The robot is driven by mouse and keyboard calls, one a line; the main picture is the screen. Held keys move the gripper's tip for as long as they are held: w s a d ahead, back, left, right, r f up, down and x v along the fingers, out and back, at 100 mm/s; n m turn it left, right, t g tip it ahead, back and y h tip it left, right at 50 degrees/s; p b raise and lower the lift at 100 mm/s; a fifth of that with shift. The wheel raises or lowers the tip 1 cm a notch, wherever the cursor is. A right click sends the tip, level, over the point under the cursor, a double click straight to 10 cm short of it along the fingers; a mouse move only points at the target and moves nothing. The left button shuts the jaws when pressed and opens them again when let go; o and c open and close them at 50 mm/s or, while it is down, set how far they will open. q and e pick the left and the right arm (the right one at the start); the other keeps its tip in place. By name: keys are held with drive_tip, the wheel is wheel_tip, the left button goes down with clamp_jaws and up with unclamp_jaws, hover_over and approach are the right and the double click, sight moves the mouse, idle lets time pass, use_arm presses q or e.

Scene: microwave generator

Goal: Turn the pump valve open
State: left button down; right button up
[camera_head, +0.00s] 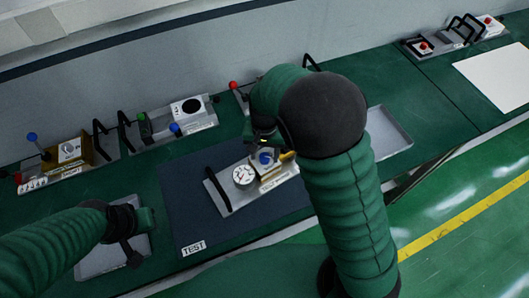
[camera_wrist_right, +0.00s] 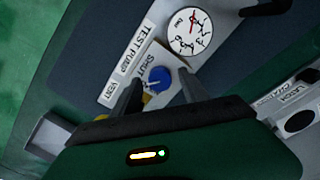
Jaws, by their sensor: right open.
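The test pump panel (camera_head: 228,197) lies on the dark blue mat marked TEST, with a round white gauge (camera_head: 243,175) and a blue valve knob (camera_head: 265,158). In the right wrist view the blue knob (camera_wrist_right: 159,77) sits near the SHUT label, between my right gripper's fingers (camera_wrist_right: 157,93) in the picture. The fingers are spread open; I cannot tell whether they touch the knob. The gauge (camera_wrist_right: 190,31) shows beyond it. In the head view my right arm hides part of the panel. My left gripper (camera_head: 140,235) is at the lower left over a grey tray; its jaw state is unclear.
Two panels with levers and knobs (camera_head: 70,150) (camera_head: 187,108) stand along the wall at the left. A grey tray (camera_head: 92,265) lies under my left gripper, another (camera_head: 392,130) right of my right arm. A white sheet (camera_head: 497,75) lies far right.

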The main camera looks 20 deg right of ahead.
clamp_jaws()
idle(0.3)
idle(0.3)
drive_tip(key=n, duration=0.3)
drive_tip(key=shift+n+p, duration=0.3)
drive_tip(key=shift+p, duration=0.1)
drive_tip(key=shift+n+p, duration=0.4)
drive_tip(key=shift+n, duration=1.8)
unclamp_jaws()
